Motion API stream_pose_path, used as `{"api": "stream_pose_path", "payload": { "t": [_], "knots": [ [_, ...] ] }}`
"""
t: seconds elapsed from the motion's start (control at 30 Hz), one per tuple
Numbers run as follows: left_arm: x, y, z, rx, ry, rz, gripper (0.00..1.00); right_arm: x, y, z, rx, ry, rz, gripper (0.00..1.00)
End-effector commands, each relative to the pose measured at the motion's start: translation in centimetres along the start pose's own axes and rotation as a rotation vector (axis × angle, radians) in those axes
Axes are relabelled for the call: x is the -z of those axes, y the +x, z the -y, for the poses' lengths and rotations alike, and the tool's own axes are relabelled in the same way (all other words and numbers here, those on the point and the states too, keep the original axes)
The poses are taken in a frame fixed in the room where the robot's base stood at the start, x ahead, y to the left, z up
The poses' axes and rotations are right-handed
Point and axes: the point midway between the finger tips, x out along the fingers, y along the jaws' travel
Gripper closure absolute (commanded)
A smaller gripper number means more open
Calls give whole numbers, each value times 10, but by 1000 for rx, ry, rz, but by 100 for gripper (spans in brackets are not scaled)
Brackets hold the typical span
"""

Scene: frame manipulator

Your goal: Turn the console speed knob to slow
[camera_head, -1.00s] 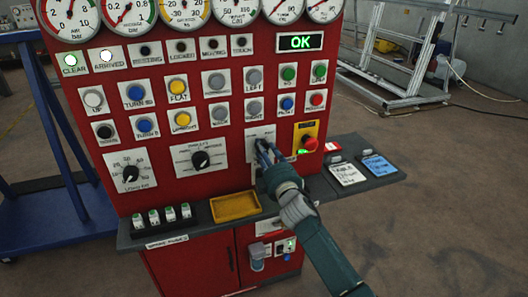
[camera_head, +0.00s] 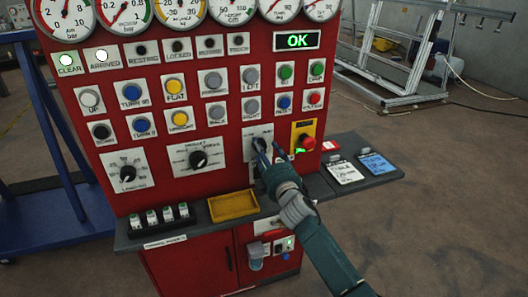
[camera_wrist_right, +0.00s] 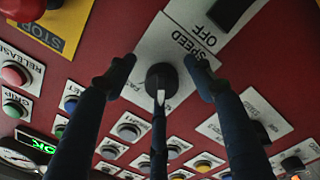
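The speed knob (camera_wrist_right: 160,80) is a round black knob with a white pointer line, on a white plate (camera_wrist_right: 178,42) marked SPEED. My right gripper (camera_wrist_right: 160,74) is open, with one finger on each side of the knob and a visible gap to both. In the head view, my right gripper (camera_head: 270,154) is in front of the knob (camera_head: 259,144). My left gripper is not in view.
A red emergency button (camera_head: 307,142) on a yellow plate sits just right of the knob. Buttons fill the red panel above; two other dials (camera_head: 198,159) are to the left. A yellow tray (camera_head: 233,205) and cards (camera_head: 343,171) lie on the grey ledge below.

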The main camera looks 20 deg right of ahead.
Motion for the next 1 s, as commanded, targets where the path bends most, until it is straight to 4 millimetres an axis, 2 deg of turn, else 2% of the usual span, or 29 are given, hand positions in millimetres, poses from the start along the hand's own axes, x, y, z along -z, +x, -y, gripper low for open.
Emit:
{"api": "stream_pose_path", "payload": {
  "t": [0.17, 0.27, 0.37, 0.7, 0.83, 1.0],
  "knots": [
    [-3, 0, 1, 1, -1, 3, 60, 2, -2, -1, -2, 2, -4, 47],
    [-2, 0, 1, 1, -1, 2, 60, 2, -9, -1, -2, 1, -4, 47],
    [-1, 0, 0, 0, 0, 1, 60, 1, -23, 0, -1, 0, -4, 47],
    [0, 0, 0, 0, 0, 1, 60, -1, -92, 0, 0, 1, -1, 47],
    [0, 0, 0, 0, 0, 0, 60, -1, -110, 0, 0, 2, 0, 47],
    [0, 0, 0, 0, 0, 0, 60, -1, -120, 0, 0, 1, 1, 47]
  ]
}}
